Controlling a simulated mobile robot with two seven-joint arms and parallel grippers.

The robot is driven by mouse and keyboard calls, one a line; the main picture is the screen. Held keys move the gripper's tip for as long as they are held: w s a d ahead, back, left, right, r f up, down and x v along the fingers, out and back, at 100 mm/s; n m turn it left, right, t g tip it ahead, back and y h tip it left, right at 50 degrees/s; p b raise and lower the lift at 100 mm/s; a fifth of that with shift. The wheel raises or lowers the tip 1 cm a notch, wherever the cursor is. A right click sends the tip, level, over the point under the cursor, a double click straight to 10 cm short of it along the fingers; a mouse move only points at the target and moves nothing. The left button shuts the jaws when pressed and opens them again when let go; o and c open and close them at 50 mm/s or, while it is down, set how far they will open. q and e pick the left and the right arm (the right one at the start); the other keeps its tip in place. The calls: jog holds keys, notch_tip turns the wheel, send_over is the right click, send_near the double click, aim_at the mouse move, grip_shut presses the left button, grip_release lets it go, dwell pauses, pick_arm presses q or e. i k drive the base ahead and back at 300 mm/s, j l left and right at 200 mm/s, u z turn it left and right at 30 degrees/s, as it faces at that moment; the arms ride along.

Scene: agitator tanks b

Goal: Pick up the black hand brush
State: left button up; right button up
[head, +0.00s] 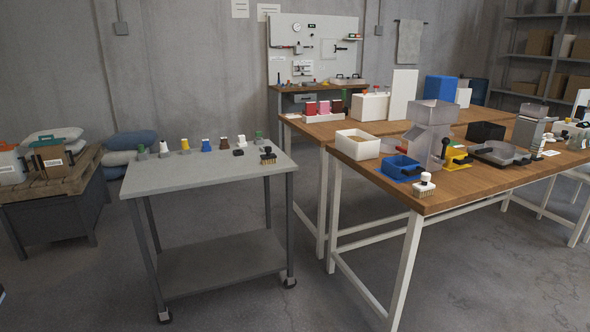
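A small black hand brush (268,156) with pale bristles underneath sits at the right end of the grey cart's top (205,176), near its right edge. A similar brush with a white body (423,186) stands at the near left corner of the wooden table (455,195). Neither of my grippers can be made out in the head view.
A row of small coloured items, including a blue one (206,146), lines the cart's back edge. A small black object (238,152) lies left of the black brush. The wooden table holds a white bin (357,144) and a blue tray (400,168). Floor before the cart is clear.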

aim_at(267, 159)
jog(key=i+u, duration=0.25)
jog(key=i, duration=0.4)
jog(key=i+l+u, duration=0.2)
jog(key=i, duration=0.5)
jog(key=j, duration=0.1)
